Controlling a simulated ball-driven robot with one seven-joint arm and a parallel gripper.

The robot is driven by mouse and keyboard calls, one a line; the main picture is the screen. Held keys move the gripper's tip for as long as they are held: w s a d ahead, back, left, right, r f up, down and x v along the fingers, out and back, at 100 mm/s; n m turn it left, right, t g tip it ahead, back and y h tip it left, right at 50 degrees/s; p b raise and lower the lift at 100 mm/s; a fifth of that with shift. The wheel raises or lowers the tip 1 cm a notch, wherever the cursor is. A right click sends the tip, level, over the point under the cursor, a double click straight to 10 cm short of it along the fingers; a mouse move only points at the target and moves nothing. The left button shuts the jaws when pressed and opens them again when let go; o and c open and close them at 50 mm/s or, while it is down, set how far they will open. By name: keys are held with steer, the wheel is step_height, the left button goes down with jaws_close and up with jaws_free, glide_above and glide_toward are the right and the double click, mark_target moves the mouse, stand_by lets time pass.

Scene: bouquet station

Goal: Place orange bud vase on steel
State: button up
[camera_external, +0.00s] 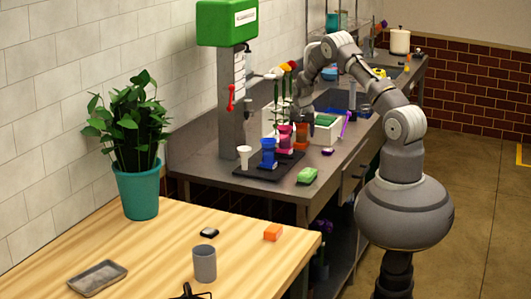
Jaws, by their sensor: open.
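The orange bud vase (301,134) is small and stands upright at the back right end of a row of vases, by the dark mat. My gripper (303,114) points down just above it, open. The fingers are small and dark here, and I cannot tell whether they are around the vase's top or above it. The steel counter (212,162) runs along the wall, with bare metal left of the mat and at its front edge.
A pink vase (286,138), a blue vase (268,153) and a white vase (244,157) stand on the dark mat (262,172). A green-topped dispenser (228,22) rises behind. A white bin (327,133) stands right of the orange vase.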

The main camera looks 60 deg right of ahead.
steer(key=p+v, duration=0.2)
steer(key=v, duration=0.9)
steer(key=w+a+r+n+t+y, duration=0.15)
steer(key=a+r+n+t, duration=0.45)
steer(key=a+r, duration=1.7)
steer(key=s+a+r+n+t, duration=0.2)
steer(key=a+r, duration=0.2)
steer(key=r, duration=0.8)
steer(key=s+a+r+n+t+y, duration=0.1)
steer(key=s+a+r+n+t, duration=0.2)
steer(key=r, duration=1)
steer(key=s+a+r+n+t, duration=0.2)
steer(key=a+r, duration=0.4)
steer(key=r, duration=0.6)
steer(key=shift+s+r+t+y, duration=0.2)
steer(key=shift+s+t+y, duration=0.15)
steer(key=shift+s+t, duration=0.25)
steer(key=shift+s+a, duration=0.1)
steer(key=shift+a, duration=0.05)
